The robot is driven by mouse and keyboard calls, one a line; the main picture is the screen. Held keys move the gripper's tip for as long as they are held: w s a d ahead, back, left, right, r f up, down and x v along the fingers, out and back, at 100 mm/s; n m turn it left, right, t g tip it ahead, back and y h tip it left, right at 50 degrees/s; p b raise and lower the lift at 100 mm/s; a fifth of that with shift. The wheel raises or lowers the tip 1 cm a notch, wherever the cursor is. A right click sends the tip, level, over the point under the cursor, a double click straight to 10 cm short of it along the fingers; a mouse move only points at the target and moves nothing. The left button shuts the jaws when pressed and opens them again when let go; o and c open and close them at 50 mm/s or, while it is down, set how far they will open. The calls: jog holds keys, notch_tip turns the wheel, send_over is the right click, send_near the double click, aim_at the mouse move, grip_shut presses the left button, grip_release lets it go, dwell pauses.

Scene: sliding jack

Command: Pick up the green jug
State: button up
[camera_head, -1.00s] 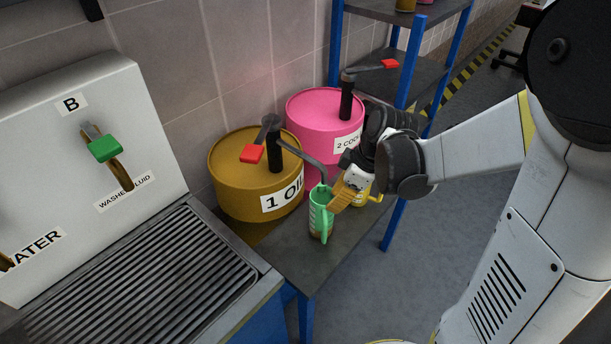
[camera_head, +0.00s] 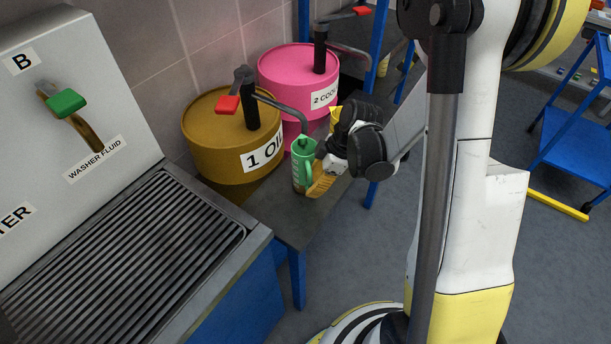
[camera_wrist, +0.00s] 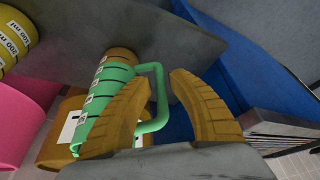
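The green jug (camera_head: 302,163) stands upright on the dark bench top, in front of the yellow-brown "1 OIL" drum, under the end of its spout. It also shows in the wrist view (camera_wrist: 112,85), with its green handle pointing toward the gripper. My gripper (camera_head: 318,188) is beside the jug, to its right in the head view. In the wrist view the two orange fingers (camera_wrist: 160,80) are spread apart, with the handle's outer bar between them. The left finger overlaps part of the jug body from this angle. I cannot tell whether either finger touches it.
The "1 OIL" drum (camera_head: 225,140) and the pink drum (camera_head: 298,75) stand behind the jug. A slatted metal sink grate (camera_head: 120,260) lies left. A yellow jug (camera_wrist: 18,38) shows in the wrist view. Floor is free right of the bench.

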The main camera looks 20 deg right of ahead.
jog(key=shift+x, duration=1.15)
jog(key=shift+r, duration=0.15)
grip_shut()
jog(key=shift+r, duration=0.15)
jog(key=shift+r, duration=0.25)
jog(key=r+p, duration=0.2)
jog(key=r, duration=0.1)
jog(key=shift+d+r, duration=0.1)
jog(key=shift+d, duration=0.1)
jog(key=s+d+p, duration=0.1)
jog(key=s+d, duration=0.2)
jog(key=d, duration=0.5)
jog(key=s+d+p, duration=0.2)
jog(key=s+d, duration=0.1)
jog(key=d, duration=0.5)
jog(key=shift+s+d+f, duration=0.15)
jog(key=shift+d+f, duration=0.1)
jog(key=shift+d, duration=0.05)
